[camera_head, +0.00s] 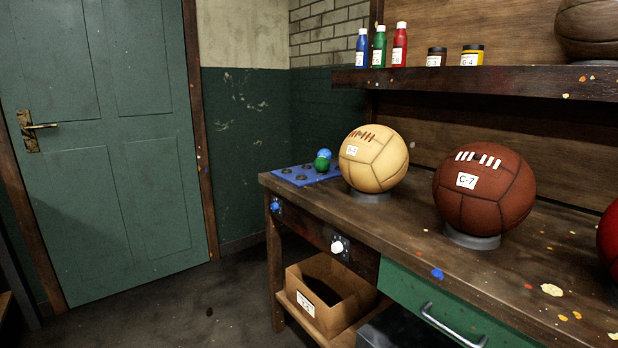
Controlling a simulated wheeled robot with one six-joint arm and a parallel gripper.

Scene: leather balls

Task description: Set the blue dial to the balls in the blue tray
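The blue tray (296,180) lies on the far left end of the workbench, with several dark round hollows. A small blue ball (324,154) and a small green ball (321,164) are at its right part, the green one in front. The tan ball partly covers the tray's right end, so I cannot tell if more balls are there. The blue dial (276,206) is small, on the bench's front near its left corner; its setting is too small to read. My gripper is not in view.
A white dial (338,247) is right of the blue one. A tan ball (374,158) and a brown ball (484,188) marked C-7 stand on the workbench (400,220). A cardboard box (330,290) sits below. The floor (215,300) before the green door (100,150) is clear.

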